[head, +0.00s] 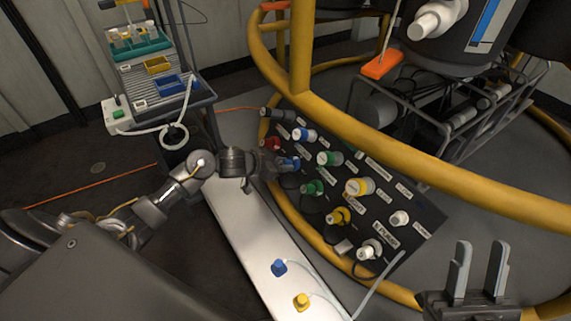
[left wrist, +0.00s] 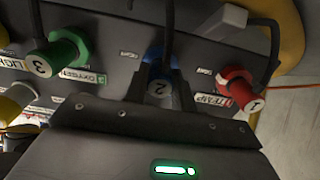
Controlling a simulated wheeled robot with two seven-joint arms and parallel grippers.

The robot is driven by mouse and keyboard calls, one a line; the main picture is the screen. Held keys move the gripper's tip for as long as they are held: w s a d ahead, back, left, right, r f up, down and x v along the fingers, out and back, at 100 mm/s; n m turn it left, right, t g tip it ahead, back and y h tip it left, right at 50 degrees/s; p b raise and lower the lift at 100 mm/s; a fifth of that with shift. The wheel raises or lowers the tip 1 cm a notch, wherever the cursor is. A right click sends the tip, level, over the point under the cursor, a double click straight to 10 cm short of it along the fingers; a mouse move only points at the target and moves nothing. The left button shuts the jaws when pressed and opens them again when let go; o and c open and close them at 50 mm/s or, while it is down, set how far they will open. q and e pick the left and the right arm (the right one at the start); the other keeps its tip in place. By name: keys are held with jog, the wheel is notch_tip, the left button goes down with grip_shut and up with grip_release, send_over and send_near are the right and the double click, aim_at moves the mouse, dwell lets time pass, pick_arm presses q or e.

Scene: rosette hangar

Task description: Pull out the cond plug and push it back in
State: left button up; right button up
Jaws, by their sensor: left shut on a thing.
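My left gripper (head: 281,164) is at the dark socket panel (head: 410,240), shut on a blue plug (left wrist: 160,84). In the left wrist view the plug's end reads 2, with a finger on either side and a dark cable running up from it. I cannot read a cond label; the fingers hide part of the area by the plug. I cannot tell how deep the plug sits. A red plug marked 1 (left wrist: 238,88) and a green plug marked 3 (left wrist: 62,54) stand on either side, apart from my fingers. My right gripper (head: 478,272) is open and empty at the lower right.
A yellow tube rail (head: 345,125) curves above the panel. Several other plugs, including a yellow one (head: 358,187), crowd it. A loose blue plug (head: 279,267) and yellow plug (head: 302,301) lie on the white bench (head: 245,235). A trolley (head: 150,70) with trays stands at upper left.

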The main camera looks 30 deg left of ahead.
pick_arm(q)
jog(key=shift+r, duration=0.1)
grip_shut()
jog(key=shift+s+a+r+p, duration=0.15)
jog(key=shift+s+a+p, duration=0.1)
jog(key=shift+p, duration=0.25)
jog(key=shift+p+v, duration=2.4)
jog(key=shift+v, duration=0.2)
jog(key=shift+d, duration=0.15)
jog(key=shift+x, duration=2.35)
jog(key=shift+p, duration=0.4)
jog(key=shift+p, duration=0.75)
jog(key=shift+w, duration=0.1)
